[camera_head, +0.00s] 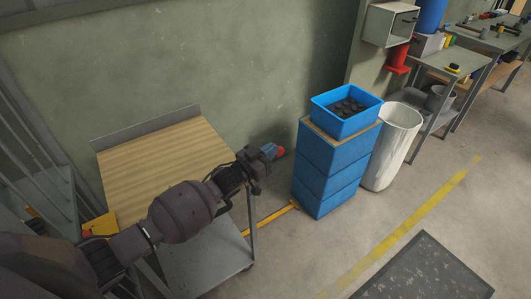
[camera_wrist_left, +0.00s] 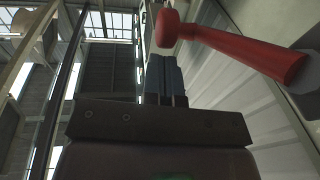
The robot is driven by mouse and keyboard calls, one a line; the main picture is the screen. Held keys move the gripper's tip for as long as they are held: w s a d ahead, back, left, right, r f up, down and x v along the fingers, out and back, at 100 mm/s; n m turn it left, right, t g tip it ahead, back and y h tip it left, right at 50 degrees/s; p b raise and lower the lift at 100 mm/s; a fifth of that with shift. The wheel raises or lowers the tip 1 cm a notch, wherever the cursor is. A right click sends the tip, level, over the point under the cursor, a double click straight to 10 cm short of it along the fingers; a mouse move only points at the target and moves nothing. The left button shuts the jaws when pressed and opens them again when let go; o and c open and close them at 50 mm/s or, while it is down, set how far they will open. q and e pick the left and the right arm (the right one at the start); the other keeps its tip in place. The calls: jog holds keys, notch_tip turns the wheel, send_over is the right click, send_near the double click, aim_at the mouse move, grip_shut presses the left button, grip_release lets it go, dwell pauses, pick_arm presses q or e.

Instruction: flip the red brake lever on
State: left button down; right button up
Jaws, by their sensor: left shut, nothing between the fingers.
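The red brake lever (camera_wrist_left: 235,45) crosses the upper right of the left wrist view. Its rounded knob (camera_wrist_left: 167,28) is just beyond my fingertips. In the head view, only a small red part (camera_head: 280,152) shows at the tip of my left gripper (camera_head: 268,152). In the left wrist view, the gripper's blue-grey fingers (camera_wrist_left: 165,78) are shut together with nothing between them. They point toward the knob, and I cannot tell whether they touch it. The lever's mount is mostly hidden in the head view. My right gripper is not in view.
Stacked blue crates (camera_head: 325,175) with an open blue bin (camera_head: 322,100) on top stand to the right, beside a white barrel (camera_head: 393,150). Open floor (camera_head: 345,240) lies in front of them.

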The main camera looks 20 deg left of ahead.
aim_at(277, 155)
pick_arm(q)
jog(key=shift+w+d+f+b, duration=0.35)
jog(key=shift+w+f, duration=0.1)
jog(key=shift+f, duration=0.1)
jog(key=shift+w+d+f+b, duration=0.35)
jog(key=shift+w+f, duration=0.05)
jog(key=shift+f, duration=0.15)
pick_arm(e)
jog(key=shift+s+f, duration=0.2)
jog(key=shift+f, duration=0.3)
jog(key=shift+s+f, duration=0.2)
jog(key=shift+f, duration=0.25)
pick_arm(q)
jog(key=shift+f, duration=0.15)
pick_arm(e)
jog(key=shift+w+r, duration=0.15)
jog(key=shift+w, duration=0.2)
pick_arm(q)
jog(key=shift+f, duration=0.1)
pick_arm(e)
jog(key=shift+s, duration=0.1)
pick_arm(q)
jog(key=shift+s, duration=0.1)
